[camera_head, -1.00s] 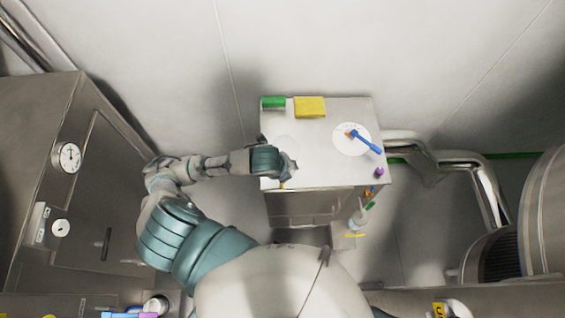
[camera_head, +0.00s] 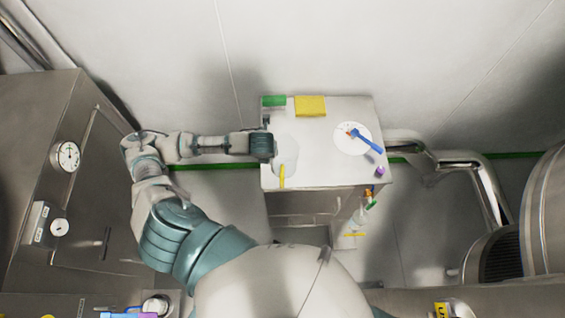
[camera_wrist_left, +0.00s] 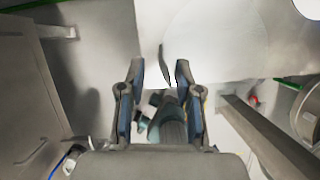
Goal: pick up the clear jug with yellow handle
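The clear jug with yellow handle (camera_head: 286,150) stands on the left part of the metal table. Its body is see-through and faint; the yellow handle (camera_head: 282,176) shows at its near side. My left gripper (camera_head: 268,126) is at the table's left edge, beside the jug, with its fingers mostly hidden by my wrist. In the left wrist view my left gripper (camera_wrist_left: 160,70) is open, with a gap between its fingers. My right gripper is not seen.
A green box (camera_head: 273,101) and a yellow box (camera_head: 310,106) sit at the table's back. A white disc (camera_head: 347,143) with a blue-handled tool (camera_head: 366,141) and a purple item (camera_head: 380,170) are on the right. A steel cabinet (camera_head: 60,130) stands at left.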

